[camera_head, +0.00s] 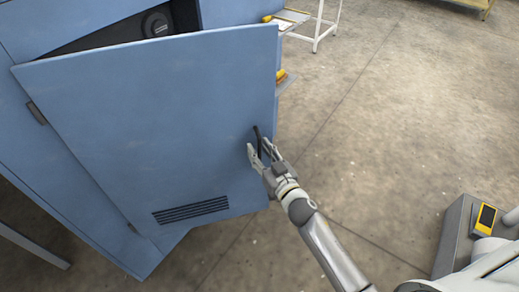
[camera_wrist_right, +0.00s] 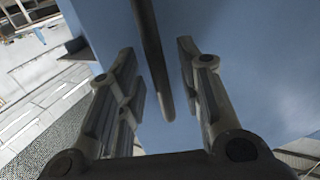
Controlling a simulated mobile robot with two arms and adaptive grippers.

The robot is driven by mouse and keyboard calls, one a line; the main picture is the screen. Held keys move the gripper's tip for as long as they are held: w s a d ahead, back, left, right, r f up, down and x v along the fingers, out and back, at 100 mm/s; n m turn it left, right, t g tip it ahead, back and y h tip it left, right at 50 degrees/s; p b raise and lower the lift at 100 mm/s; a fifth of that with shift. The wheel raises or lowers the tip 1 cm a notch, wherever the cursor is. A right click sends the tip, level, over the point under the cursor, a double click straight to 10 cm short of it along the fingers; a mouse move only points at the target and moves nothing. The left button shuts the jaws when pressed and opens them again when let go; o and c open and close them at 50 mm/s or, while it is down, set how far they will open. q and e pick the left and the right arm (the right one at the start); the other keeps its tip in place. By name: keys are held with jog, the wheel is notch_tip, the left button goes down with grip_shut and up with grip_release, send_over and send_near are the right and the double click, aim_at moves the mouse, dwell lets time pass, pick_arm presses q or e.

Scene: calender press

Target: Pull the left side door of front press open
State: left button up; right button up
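The blue side door (camera_head: 160,120) of the press (camera_head: 40,150) stands partly open, with a dark gap along its top edge. Its dark bar handle (camera_head: 258,142) is near the door's right edge. My right gripper (camera_head: 259,150) is at this handle. In the right wrist view, the handle (camera_wrist_right: 152,60) runs between the two spread fingers of my right gripper (camera_wrist_right: 160,75), with visible space on both sides. The gripper is open around it, not clamped. My left gripper is not in view.
The door has a dark vent (camera_head: 190,210) low down and hinges on its left side. A white-framed table (camera_head: 318,35) stands behind the door at the top. The concrete floor (camera_head: 390,120) to the right of the door is clear.

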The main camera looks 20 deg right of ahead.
jog(key=shift+w+a, duration=0.1)
jog(key=shift+w, duration=0.25)
jog(key=shift+c, duration=0.2)
grip_shut()
